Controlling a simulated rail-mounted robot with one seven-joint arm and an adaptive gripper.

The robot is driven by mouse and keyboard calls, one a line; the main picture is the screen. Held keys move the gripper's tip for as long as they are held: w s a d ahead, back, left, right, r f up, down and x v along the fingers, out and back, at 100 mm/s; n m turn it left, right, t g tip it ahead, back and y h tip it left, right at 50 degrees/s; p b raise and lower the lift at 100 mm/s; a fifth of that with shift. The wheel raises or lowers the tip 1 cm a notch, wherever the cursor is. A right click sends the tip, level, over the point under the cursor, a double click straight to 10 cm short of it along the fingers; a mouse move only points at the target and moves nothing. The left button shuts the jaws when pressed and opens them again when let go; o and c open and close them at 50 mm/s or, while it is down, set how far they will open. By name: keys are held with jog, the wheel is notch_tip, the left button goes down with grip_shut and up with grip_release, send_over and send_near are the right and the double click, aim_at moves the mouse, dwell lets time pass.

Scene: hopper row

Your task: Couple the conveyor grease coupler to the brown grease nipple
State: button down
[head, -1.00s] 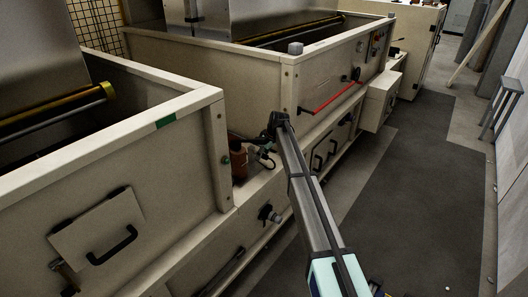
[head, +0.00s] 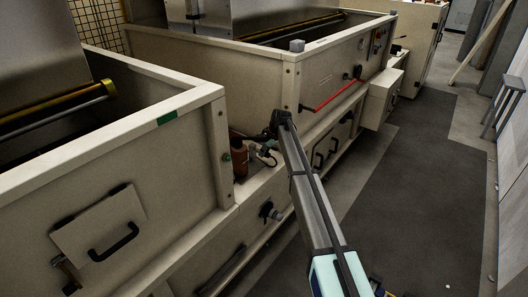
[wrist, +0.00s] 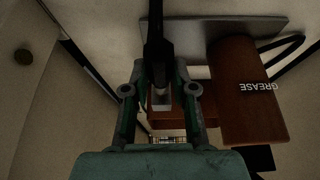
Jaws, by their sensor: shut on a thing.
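My gripper (wrist: 159,93) is shut on the grease coupler (wrist: 159,72), a dark piece with a lighter metal end between the fingers in the wrist view. A black hose or stem rises from it toward the top of the picture. Reddish-brown parts (wrist: 195,112) lie just behind the fingers. I cannot tell which of them is the brown nipple, or whether the coupler touches it. In the head view my gripper is small and dark beside the hopper corner, so the contact is hidden there.
A brown cylinder marked GREASE (wrist: 244,88) stands close to the right finger; it also shows in the head view (head: 240,163). A grey plate (wrist: 225,28) and black hoses lie near it. Cream hopper walls (head: 215,150) stand close by. The dark floor aisle (head: 430,190) is clear.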

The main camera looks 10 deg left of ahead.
jog(key=shift+s+d, duration=0.35)
jog(key=shift+d, duration=0.2)
jog(key=shift+s+d, duration=0.35)
jog(key=shift+d, duration=0.25)
jog(key=shift+s+d, duration=0.3)
jog(key=shift+d, duration=0.2)
dwell(1.5)
